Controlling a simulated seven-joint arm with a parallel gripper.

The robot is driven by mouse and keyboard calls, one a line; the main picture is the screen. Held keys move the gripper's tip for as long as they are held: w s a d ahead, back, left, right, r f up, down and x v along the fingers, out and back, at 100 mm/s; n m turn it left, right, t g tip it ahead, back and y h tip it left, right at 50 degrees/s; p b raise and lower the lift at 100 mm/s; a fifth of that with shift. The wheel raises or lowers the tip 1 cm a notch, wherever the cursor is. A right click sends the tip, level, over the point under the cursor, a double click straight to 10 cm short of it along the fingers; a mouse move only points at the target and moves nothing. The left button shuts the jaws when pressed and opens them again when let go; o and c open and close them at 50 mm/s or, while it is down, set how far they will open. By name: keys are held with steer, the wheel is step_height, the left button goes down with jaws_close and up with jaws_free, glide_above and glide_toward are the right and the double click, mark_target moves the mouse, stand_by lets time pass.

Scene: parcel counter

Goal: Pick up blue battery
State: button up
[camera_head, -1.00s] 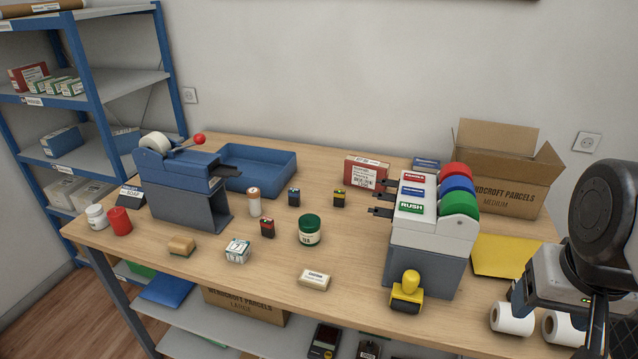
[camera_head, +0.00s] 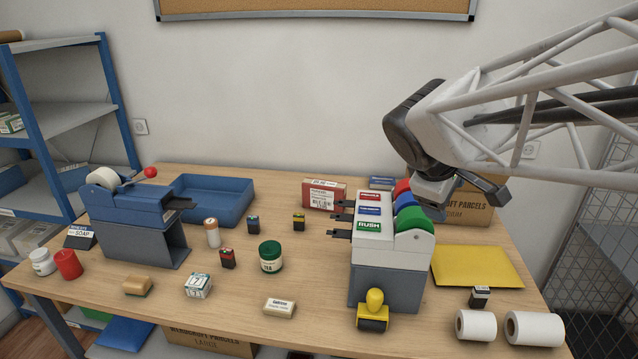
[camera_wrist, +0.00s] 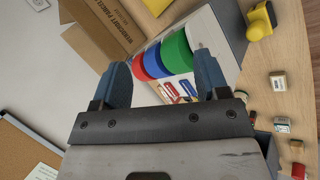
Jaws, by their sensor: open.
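The blue battery (camera_head: 253,224) is a small dark blue block with a black top. It stands upright on the table in the head view, in front of the blue tray and left of a similar yellow-and-black block. My gripper (camera_head: 458,197) is in the air at the right, above and behind the label dispenser, well to the right of the battery. In the wrist view my gripper (camera_wrist: 162,64) has its two blue fingers spread apart with nothing held between them. I cannot make out the blue battery in the wrist view.
A red-and-black block (camera_head: 227,258), a yellow-and-black block (camera_head: 299,222), a white-and-orange cylinder (camera_head: 212,233) and a green jar (camera_head: 270,257) stand near the battery. The tall label dispenser (camera_head: 384,282) stands between them and my gripper. The blue tray (camera_head: 212,222) is behind the battery.

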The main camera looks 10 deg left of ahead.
steer(key=w+a+n+t, duration=0.2)
steer(key=w+a+n, duration=0.4)
steer(key=w+a, duration=0.25)
steer(key=n+t+y, duration=0.5)
steer(key=n+t, duration=0.1)
steer(key=n, duration=1.3)
glide_above(252, 218)
steer(key=s, duration=0.4)
step_height(252, 218, down, 21)
steer(key=shift+f, duration=0.3)
steer(key=shift+f, duration=2.9)
